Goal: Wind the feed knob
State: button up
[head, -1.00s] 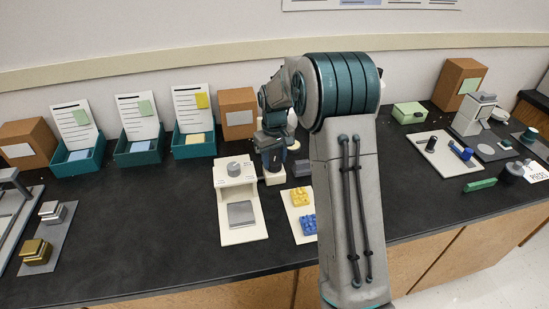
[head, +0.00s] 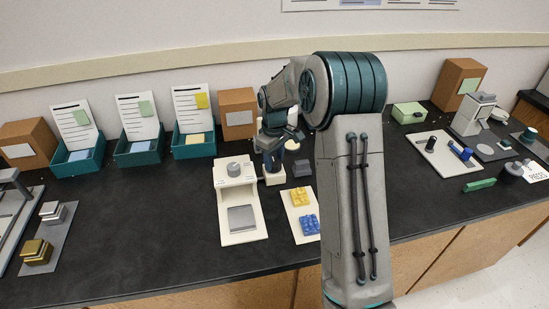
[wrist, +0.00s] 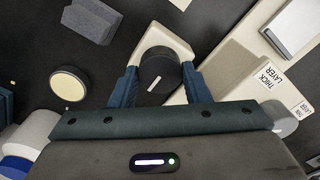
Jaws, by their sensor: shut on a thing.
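A round black knob with a white pointer line (wrist: 158,70) sits on a small cream base (wrist: 166,34) in the wrist view. My gripper (wrist: 158,80) has its two dark blue fingers on either side of the knob, shut on it. In the head view my gripper (head: 272,160) is at the cream base (head: 273,178), just right of a cream device (head: 237,180) with a grey dial (head: 234,169) on top. There the black knob is hidden by my gripper. In the wrist view the pointer line is tilted.
Close by are a grey block (head: 302,168) and a tray with yellow and blue bricks (head: 296,213).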

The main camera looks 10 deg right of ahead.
aim_at(274, 161)
jog(key=shift+r, duration=0.1)
jog(key=o, duration=1)
jog(key=shift+c, duration=0.2)
notch_tip(274, 161, up, 14)
